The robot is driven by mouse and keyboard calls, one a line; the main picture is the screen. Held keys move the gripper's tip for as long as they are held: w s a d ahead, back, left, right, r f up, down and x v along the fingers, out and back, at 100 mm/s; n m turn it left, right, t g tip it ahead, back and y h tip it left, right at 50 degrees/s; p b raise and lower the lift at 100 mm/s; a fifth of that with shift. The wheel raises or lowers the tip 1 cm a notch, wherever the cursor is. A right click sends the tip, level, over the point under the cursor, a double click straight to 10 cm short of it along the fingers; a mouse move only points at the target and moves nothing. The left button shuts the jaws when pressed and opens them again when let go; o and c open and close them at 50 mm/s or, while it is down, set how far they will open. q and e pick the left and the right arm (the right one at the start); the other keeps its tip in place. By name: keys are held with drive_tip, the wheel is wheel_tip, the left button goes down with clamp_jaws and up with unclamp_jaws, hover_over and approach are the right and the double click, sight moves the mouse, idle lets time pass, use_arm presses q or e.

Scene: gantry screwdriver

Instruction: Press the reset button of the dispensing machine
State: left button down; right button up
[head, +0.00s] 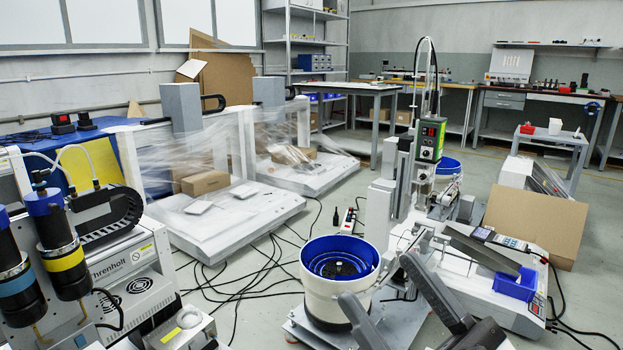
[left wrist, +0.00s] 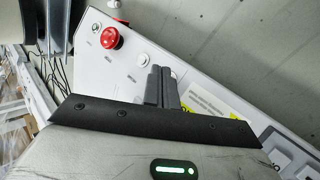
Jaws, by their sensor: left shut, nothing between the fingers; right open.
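A white machine panel (left wrist: 88,72) fills the middle of the left wrist view. It carries a red mushroom button (left wrist: 108,39) and a pale round button (left wrist: 143,60); the small labels are unreadable. My left gripper (left wrist: 161,72) is shut and empty, its tips overlapping the panel beside the pale button. Another pale round shape behind the tips is partly hidden. Contact cannot be told. In the head view, a machine with two dark cylinders (head: 107,268) at lower left looks like the dispenser; no such panel shows there. My right gripper (head: 380,281) is open and empty at bottom centre.
A white feeder bowl with blue inside (head: 318,300) stands just beyond my right gripper. A screwdriver gantry (head: 429,145) and a blue bin (head: 515,284) are on its right. Film-wrapped machines (head: 235,212) stand behind. Black cables (head: 240,290) cross the floor.

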use_arm(q)
drive_tip(key=shift+r, duration=0.1)
drive_tip(key=shift+s+d+r+p, duration=0.1)
drive_tip(key=shift+d+r+p, duration=0.05)
drive_tip(key=shift+r+p, duration=0.5)
drive_tip(key=p, duration=0.1)
drive_tip(key=r, duration=0.1)
drive_tip(key=r+p, duration=0.1)
drive_tip(key=shift+s+d+p, duration=0.25)
drive_tip(key=shift+d+p, duration=0.1)
drive_tip(key=shift+s+d+r+p, duration=0.1)
drive_tip(key=shift+d+r+p, duration=0.1)
drive_tip(key=shift+r+p, duration=0.4)
drive_tip(key=shift+s+d+r+p, duration=0.1)
drive_tip(key=shift+d+r+p, duration=0.1)
drive_tip(key=shift+r+p, duration=0.4)
use_arm(e)
wheel_tip(320, 180, down, 11)
drive_tip(key=s+m+g+h, duration=0.1)
drive_tip(key=m+g+h, duration=0.4)
drive_tip(key=m, duration=0.3)
drive_tip(key=shift+s+a+m+h, duration=0.15)
drive_tip(key=shift+a+m+h, duration=0.2)
drive_tip(key=shift+h, duration=0.35)
use_arm(q)
drive_tip(key=shift+f, duration=0.1)
